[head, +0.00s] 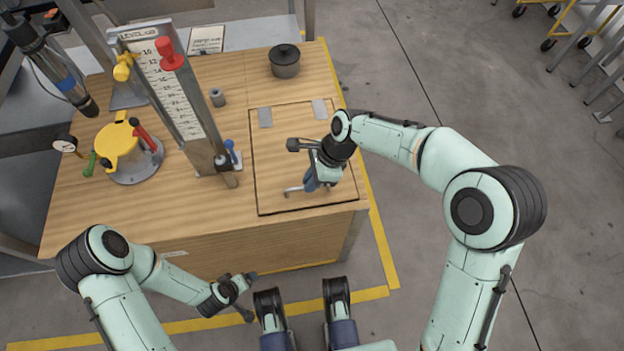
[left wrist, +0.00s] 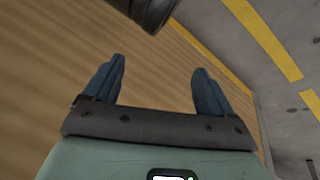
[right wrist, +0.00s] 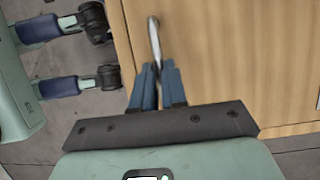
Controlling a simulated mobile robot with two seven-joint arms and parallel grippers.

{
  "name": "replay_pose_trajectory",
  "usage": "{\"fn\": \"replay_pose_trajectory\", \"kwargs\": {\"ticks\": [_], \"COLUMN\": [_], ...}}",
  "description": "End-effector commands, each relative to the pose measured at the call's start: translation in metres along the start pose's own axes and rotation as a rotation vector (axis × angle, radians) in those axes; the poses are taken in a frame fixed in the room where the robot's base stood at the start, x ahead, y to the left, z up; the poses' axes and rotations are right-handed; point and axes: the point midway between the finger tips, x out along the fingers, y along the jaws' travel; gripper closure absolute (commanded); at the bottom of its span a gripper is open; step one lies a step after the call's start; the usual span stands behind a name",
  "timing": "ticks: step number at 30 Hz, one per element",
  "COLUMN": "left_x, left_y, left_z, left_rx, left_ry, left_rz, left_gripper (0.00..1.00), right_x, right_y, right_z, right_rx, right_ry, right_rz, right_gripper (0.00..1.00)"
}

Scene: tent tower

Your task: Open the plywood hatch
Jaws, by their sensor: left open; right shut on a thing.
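The plywood hatch (head: 272,178) lies flush in the right part of the wooden bench top, outlined by a dark seam, and looks closed. Two grey hinge plates show at its far edge, a left hinge (head: 265,117) and a right hinge (head: 319,109). A metal handle (head: 293,190) is near the hatch's front edge. My right gripper (head: 310,183) is over the hatch; in the right wrist view its blue fingers (right wrist: 157,85) are shut on the handle (right wrist: 154,40). My left gripper (left wrist: 158,85) is open and empty, low in front of the bench's front panel.
The bench's front edge is clear.

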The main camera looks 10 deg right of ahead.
Motion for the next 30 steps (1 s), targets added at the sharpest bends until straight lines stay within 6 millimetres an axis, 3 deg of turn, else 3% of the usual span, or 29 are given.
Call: {"fn": "replay_pose_trajectory", "kwargs": {"ticks": [8, 15, 26, 30], "left_x": [-0.050, -0.106, -0.165, -0.188], "left_y": [0.014, 0.028, 0.035, 0.046], "left_z": [0.053, 0.104, 0.111, 0.097], "left_rx": [0.012, 0.026, 0.021, 0.024], "left_ry": [-0.168, -0.346, -0.432, -0.418], "left_rz": [0.009, 0.017, -0.005, -0.001], "left_gripper": [0.15, 0.15, 0.15, 0.15], "right_x": [-0.030, -0.061, -0.115, -0.133], "right_y": [-0.006, -0.017, -0.050, -0.064], "right_z": [0.013, 0.025, 0.047, 0.054], "right_rx": [0.029, 0.038, 0.037, 0.038], "right_ry": [0.000, 0.000, 0.001, 0.001], "right_rz": [0.068, 0.090, 0.080, 0.082], "right_gripper": [1.00, 1.00, 1.00, 1.00]}}
